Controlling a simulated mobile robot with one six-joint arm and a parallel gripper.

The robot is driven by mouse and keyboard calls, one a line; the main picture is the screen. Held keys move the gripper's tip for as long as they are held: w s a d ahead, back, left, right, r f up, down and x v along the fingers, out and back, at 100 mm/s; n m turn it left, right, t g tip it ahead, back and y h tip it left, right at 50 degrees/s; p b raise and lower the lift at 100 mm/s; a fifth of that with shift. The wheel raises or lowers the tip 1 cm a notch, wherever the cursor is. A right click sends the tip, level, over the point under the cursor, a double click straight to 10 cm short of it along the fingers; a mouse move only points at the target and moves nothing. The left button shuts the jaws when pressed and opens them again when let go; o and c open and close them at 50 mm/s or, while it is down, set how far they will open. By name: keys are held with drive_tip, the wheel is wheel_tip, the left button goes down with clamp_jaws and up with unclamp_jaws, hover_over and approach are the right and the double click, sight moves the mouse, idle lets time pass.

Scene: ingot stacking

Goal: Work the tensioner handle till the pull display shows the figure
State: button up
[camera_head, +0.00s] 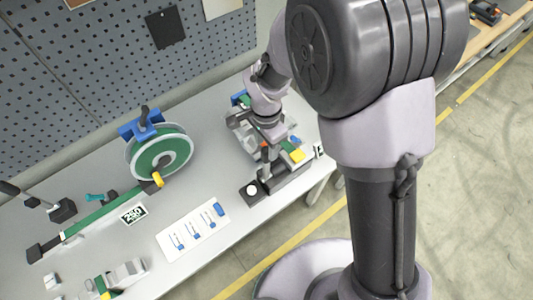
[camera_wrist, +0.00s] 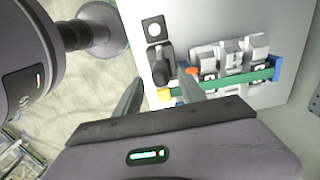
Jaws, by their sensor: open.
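My gripper (camera_wrist: 160,78) is open, with its two fingers apart on either side of a black upright handle (camera_wrist: 159,71) in the wrist view. I cannot tell whether either finger touches it. The handle belongs to a grey and black device through which a green strap (camera_wrist: 235,80) runs. An orange part (camera_wrist: 191,70) and a yellow block (camera_wrist: 164,96) are close by. In the head view my gripper (camera_head: 264,150) is over this device, and my arm hides part of it. A small sign (camera_head: 132,214) shows large digits that look like 260; I cannot tell whether it is the pull display.
A green strap reel (camera_head: 160,157) on a blue stand is left of the device. A white sheet with blue parts (camera_head: 193,229) lies in front. A black box with a white disc (camera_wrist: 154,28) is near the handle. A pegboard (camera_head: 110,60) stands behind the bench.

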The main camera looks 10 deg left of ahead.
sight(266, 165)
wheel_tip(266, 165, down, 5)
drive_tip(key=shift+f, duration=0.1)
clamp_jaws()
drive_tip(key=shift+w, duration=0.1)
idle(1.4)
